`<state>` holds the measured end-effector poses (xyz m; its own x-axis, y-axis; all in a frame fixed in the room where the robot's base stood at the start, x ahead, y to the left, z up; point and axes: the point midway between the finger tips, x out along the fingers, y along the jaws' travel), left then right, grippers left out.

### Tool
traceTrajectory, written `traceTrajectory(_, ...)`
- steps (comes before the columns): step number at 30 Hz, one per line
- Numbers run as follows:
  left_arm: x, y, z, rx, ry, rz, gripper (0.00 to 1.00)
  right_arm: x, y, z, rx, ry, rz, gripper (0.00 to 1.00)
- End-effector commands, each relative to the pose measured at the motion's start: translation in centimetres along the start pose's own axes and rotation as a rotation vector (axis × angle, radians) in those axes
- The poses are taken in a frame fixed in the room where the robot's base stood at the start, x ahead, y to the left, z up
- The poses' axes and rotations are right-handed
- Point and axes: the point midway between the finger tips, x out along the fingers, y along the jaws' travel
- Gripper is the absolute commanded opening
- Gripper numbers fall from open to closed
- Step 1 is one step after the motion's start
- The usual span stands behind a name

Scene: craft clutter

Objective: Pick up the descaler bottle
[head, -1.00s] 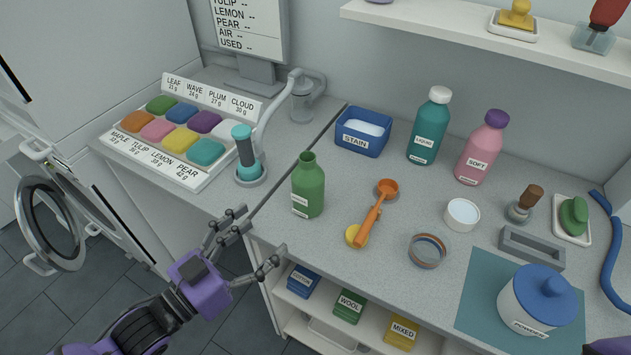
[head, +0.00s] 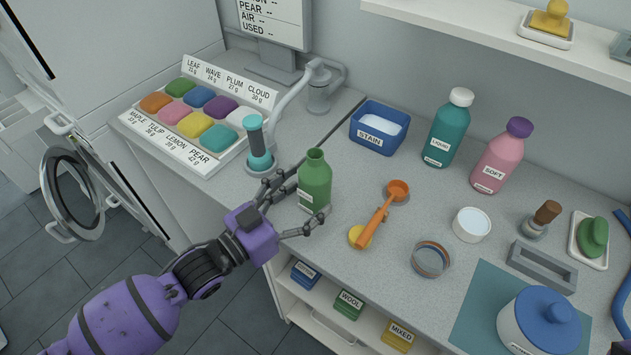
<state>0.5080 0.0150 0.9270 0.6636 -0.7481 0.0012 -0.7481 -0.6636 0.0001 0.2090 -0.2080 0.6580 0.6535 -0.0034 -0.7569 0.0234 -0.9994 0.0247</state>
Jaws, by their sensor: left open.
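A green bottle (head: 315,180) with an open neck stands upright near the front edge of the grey counter. Its white label is partly covered and I cannot read it. My left gripper (head: 306,194) reaches in from the left with its fingers spread. One finger lies on the left side of the bottle and the other passes in front near its base. The fingers are open around the bottle, and I cannot tell whether they touch it. My right gripper is not in view.
An orange scoop (head: 375,225) lies right of the bottle. A teal LIQUID bottle (head: 450,127), a pink SOFT bottle (head: 503,155) and a blue STAIN tub (head: 378,128) stand behind. A teal-topped dispenser (head: 257,145) and a tray of colours (head: 150,140) are to the left.

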Motion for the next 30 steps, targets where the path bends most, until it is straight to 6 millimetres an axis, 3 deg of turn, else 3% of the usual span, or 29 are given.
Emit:
traceTrajectory(4, 1.5, -0.1, -0.1, 0.002, 0.001, 0.000, 0.72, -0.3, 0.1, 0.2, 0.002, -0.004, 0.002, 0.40)
traceTrajectory(11, 1.7, 0.0, 0.1, 0.001, -0.002, -0.001, 0.72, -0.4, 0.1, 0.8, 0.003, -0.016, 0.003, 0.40)
traceTrajectory(25, 1.6, 0.0, 0.1, 0.001, -0.001, -0.001, 0.13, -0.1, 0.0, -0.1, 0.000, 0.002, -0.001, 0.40)
traceTrajectory(30, 1.7, 0.0, -0.1, 0.001, 0.002, 0.000, 0.12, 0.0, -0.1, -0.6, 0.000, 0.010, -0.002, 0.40)
